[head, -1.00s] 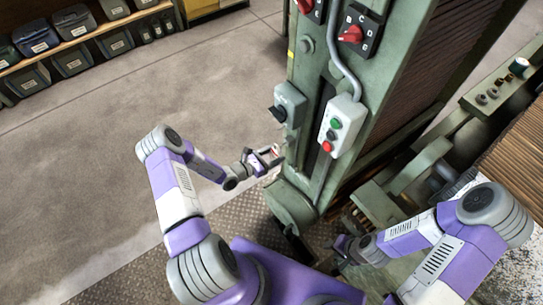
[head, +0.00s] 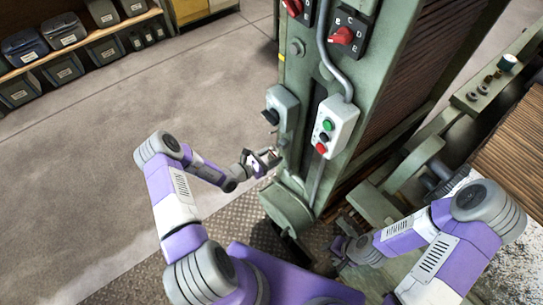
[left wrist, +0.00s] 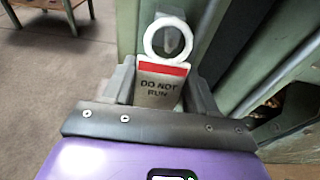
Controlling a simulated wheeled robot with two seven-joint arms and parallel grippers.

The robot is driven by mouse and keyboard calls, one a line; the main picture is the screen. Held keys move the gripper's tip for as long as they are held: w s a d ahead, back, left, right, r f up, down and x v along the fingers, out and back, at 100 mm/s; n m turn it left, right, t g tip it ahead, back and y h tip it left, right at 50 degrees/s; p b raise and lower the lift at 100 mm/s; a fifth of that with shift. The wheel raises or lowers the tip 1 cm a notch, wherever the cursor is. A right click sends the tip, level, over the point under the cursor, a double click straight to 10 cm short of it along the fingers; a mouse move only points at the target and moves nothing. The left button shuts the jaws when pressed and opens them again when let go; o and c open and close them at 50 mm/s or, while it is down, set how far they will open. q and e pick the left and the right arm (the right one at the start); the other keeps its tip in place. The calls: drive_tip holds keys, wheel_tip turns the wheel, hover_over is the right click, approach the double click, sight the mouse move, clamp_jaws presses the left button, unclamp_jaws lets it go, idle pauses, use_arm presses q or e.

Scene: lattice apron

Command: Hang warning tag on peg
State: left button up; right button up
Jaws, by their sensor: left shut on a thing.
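The warning tag (left wrist: 160,85) is a grey plate reading "DO NOT RUN", with a red band and a white ring on top. My left gripper (head: 268,160) is shut on the tag's plate, beside the green machine column; the left wrist view shows its fingers (left wrist: 162,92) either side of it. The peg (left wrist: 173,42) shows as a grey shape through the ring; I cannot tell whether the ring is around it or only in front of it. The peg is not clear in the head view. My right gripper (head: 341,250) is low near the machine base, its jaws unclear.
Shelves with bins (head: 75,45) stand far left. The floor (head: 110,125) between is clear.

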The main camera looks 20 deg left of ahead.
idle(0.7)
use_arm(q)
drive_tip(key=shift+w+d+f+b, duration=0.15)
drive_tip(key=shift+f+b, duration=0.15)
drive_tip(key=shift+f, duration=0.15)
idle(0.4)
drive_tip(key=o, duration=1.1)
